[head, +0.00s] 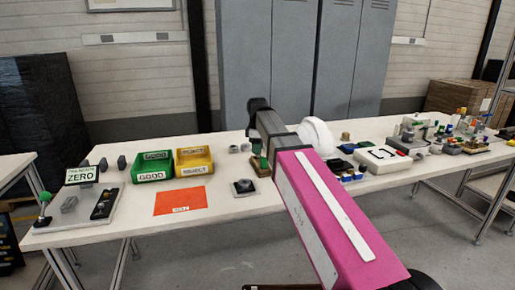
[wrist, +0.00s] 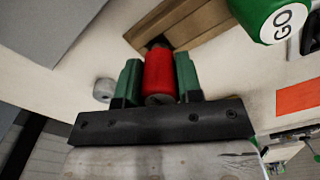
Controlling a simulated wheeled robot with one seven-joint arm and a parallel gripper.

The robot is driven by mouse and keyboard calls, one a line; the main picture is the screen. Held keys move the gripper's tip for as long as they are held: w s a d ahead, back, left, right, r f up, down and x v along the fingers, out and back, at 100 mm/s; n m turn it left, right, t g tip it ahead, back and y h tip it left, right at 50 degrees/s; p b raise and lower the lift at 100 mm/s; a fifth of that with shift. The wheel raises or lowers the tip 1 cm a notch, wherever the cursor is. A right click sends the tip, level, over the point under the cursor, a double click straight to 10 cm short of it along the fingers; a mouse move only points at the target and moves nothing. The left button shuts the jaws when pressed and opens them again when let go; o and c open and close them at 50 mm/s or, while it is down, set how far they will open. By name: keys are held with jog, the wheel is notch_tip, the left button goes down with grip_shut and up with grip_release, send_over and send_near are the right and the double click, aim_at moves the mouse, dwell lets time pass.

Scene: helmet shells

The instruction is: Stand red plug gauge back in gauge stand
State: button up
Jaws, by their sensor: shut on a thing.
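My gripper (wrist: 158,75) is shut on the red plug gauge (wrist: 160,77), whose red handle sits between the two green finger pads in the wrist view. A brown wooden block (wrist: 205,22), which looks like the gauge stand, lies just beyond the gauge's far end. A dark spot, perhaps a hole, shows there; whether the gauge touches the block or enters it, I cannot tell. A green piece with a white round face marked GO (wrist: 287,18) is close by at the upper right. In the head view the wooden block (head: 262,169) is partly visible below my gripper; the red gauge is hidden.
The bench carries a green GOOD bin (head: 153,167), a yellow bin (head: 194,161), an orange mat (head: 181,200) and a small dark block (head: 243,187). A white helmet shell (head: 318,137) stands behind my arm. Crowded fixtures fill the right; the front middle is bare.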

jog(key=shift+f, duration=0.9)
dwell(0.8)
dwell(0.5)
jog(key=o, duration=0.9)
